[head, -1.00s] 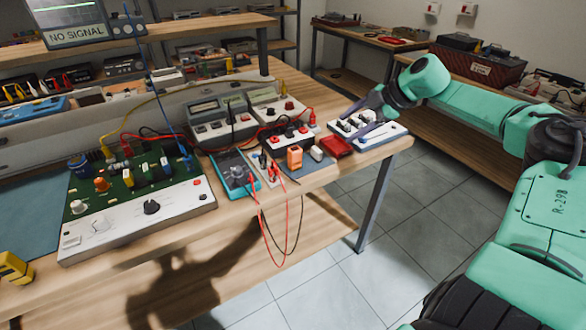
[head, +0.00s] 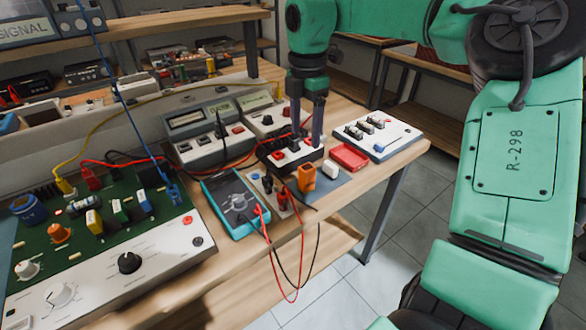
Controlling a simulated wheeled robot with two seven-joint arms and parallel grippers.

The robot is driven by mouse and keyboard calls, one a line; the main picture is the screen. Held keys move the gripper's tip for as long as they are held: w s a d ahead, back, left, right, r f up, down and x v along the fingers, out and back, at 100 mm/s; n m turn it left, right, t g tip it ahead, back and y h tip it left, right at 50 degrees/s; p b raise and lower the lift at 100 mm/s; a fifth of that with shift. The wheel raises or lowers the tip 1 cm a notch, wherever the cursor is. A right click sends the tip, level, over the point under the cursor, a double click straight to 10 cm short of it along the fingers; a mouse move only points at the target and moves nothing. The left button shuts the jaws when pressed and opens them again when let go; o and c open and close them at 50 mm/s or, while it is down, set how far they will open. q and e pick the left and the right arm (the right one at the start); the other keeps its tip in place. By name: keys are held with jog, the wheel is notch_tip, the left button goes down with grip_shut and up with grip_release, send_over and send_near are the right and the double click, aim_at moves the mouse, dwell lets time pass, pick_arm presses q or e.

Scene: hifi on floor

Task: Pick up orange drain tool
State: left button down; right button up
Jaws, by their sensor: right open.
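A small upright orange block (head: 306,177), the thing that best fits the orange drain tool, stands on a blue-grey mat (head: 329,187) near the front edge of the workbench. My right gripper (head: 305,145) points down from above, with its two dark fingers apart and nothing between them. Its fingertips show just above and behind the orange block, over a black and white box with red terminals (head: 291,155). I cannot tell whether the fingertips touch that box. My left gripper is not in view.
A white block (head: 331,169) and a red tray (head: 349,157) sit right of the orange block. A blue multimeter (head: 236,203) and red and black leads lie to its left. A white switch board (head: 377,135) stands at the bench's right end.

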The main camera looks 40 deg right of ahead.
send_over(308, 177)
jog(key=w+d, duration=0.1)
jog(key=f, duration=0.6)
jog(key=shift+w+d, duration=0.1)
jog(key=shift+w, duration=0.1)
notch_tip(308, 177, down, 7)
jog(key=shift+r+p, duration=0.15)
jog(key=shift+p, duration=0.55)
jog(key=shift+d+f, duration=0.1)
jog(key=shift+f, duration=0.3)
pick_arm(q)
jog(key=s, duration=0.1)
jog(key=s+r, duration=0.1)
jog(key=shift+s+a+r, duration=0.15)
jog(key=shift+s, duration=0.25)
pick_arm(e)
jog(key=shift+r, duration=0.1)
grip_shut()
